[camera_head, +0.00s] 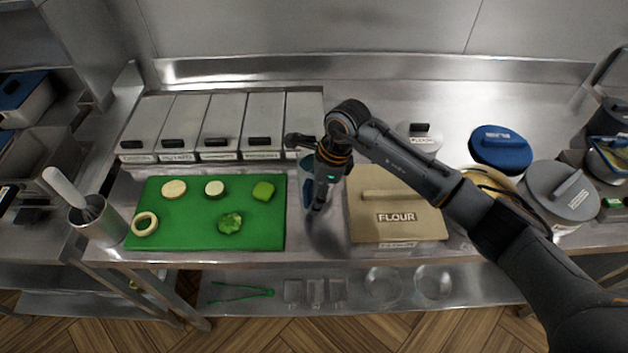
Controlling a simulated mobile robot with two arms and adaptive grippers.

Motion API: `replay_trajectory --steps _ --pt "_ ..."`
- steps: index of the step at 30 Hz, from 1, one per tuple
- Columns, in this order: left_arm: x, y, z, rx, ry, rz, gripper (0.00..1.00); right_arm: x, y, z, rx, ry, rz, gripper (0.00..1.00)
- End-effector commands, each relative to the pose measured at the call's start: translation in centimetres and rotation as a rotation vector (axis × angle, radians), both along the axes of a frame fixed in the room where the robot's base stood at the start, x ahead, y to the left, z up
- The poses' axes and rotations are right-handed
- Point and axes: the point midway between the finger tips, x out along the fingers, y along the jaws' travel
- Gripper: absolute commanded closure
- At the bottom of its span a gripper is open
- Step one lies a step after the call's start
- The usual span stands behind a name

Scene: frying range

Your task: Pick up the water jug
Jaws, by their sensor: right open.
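A clear, bluish jug (305,172) stands on the steel counter between the green board and the flour box. My right gripper (317,200) points down right beside the jug, at its right side, and overlaps it in this view. Its jaws are open. The gripper and wrist hide part of the jug, so I cannot tell whether a finger touches it or where its handle is. My left gripper is out of view.
A green cutting board (165,237) with vegetable pieces lies to the left. A tan flour box (398,232) stands close on the right. Lidded grey bins (265,115) line the back. A steel utensil holder (98,224) and pots with blue (500,146) and grey lids (562,190) stand farther out.

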Motion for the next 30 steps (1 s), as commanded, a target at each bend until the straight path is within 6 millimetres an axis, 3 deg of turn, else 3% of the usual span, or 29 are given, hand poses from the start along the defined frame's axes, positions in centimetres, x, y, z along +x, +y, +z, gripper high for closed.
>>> replay_trajectory --steps 2,9,12,23,30 --pt "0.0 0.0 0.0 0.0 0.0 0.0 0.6 0.0 0.0 0.0 0.0 0.0 0.0 0.34" --pt "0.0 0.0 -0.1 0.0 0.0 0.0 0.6 0.0 0.0 0.0 0.0 0.0 0.0 0.83" --pt "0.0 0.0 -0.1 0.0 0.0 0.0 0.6 0.0 0.0 0.0 0.0 0.0 0.0 1.0" --pt "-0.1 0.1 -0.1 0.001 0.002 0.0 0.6 0.1 0.1 0.2 0.003 -0.003 0.0 1.0" --pt "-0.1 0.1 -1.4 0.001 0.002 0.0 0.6 0.2 0.0 1.4 0.003 -0.008 0.001 1.0"
